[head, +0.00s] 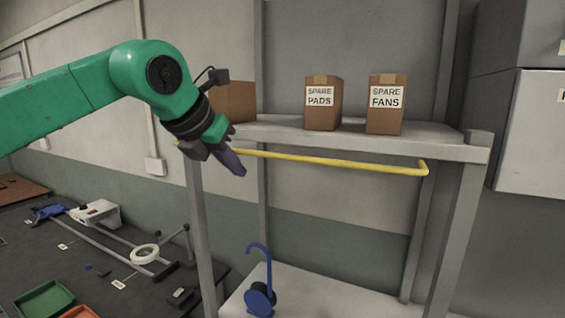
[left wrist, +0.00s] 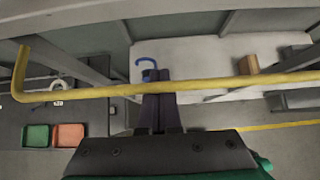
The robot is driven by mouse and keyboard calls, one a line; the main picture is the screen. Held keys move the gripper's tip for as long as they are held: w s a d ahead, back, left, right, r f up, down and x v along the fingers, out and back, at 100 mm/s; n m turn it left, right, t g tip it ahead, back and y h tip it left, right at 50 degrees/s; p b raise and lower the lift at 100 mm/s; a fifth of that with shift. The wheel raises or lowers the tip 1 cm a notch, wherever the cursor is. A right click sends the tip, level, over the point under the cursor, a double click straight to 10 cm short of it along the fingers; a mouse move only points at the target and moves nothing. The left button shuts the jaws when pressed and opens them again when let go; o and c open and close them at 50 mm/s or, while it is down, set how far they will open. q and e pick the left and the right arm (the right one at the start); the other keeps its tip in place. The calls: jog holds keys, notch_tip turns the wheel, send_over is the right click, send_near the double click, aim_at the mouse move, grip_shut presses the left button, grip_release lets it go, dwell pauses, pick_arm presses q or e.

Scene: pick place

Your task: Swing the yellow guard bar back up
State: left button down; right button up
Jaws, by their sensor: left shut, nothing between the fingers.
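The yellow guard bar (head: 330,160) runs level across the front of the rack, a little below the edge of the upper shelf, with a bent end at the right. In the left wrist view the bar (left wrist: 215,88) crosses the picture, and its other bent end shows at the left. My left gripper (head: 236,168) is near the bar's left end, with its dark fingers pointing down and to the right. In the left wrist view the shut, empty fingers (left wrist: 159,86) are partly hidden behind the bar. I cannot tell whether they touch it. My right gripper is out of view.
The upper shelf (head: 440,146) holds the spare pads box (head: 320,108), the spare fans box (head: 385,105) and another brown box (head: 235,100). A blue hooked object (head: 261,293) stands on the lower shelf. Rack posts (head: 458,240) flank the opening. A cluttered dark bench lies at the left.

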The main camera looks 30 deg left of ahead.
pick_arm(q)
jog(key=shift+r, duration=2)
jog(key=r, duration=0.1)
jog(key=w+r, duration=0.1)
jog(key=r, duration=0.1)
